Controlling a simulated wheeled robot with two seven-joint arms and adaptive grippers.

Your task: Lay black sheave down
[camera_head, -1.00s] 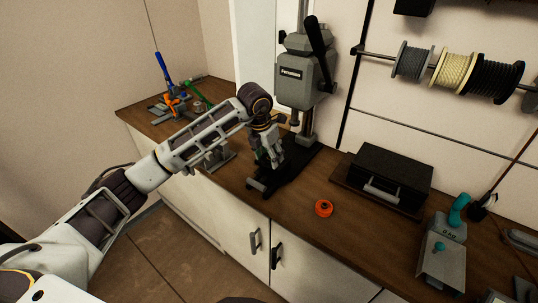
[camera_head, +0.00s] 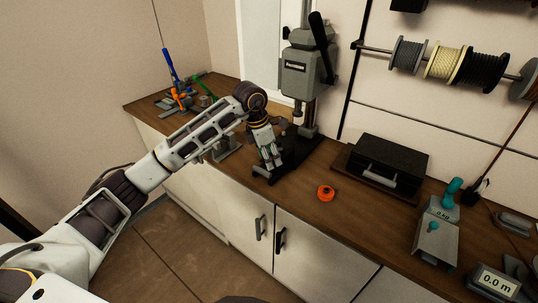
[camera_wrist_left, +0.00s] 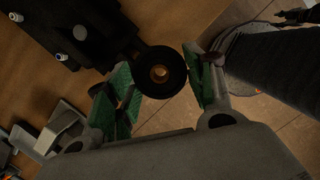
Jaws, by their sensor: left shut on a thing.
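The black sheave (camera_wrist_left: 160,73) is a round disc with a brass-coloured bore, seen in the left wrist view. It sits between the green-padded fingers of my left gripper (camera_wrist_left: 160,88), which is shut on it. In the head view my left gripper (camera_head: 271,160) points down at the drill press's black base (camera_head: 305,150), near the bench's front edge. The sheave is too small and covered to make out there. I cannot tell how far it is above the base or bench. My right gripper is not in view.
An orange sheave (camera_head: 326,193) lies on the wooden bench, right of my left gripper. A black case (camera_head: 388,163) and a grey scale (camera_head: 437,240) stand further right. The drill press (camera_head: 308,75) rises behind the gripper. Bench is clear around the orange sheave.

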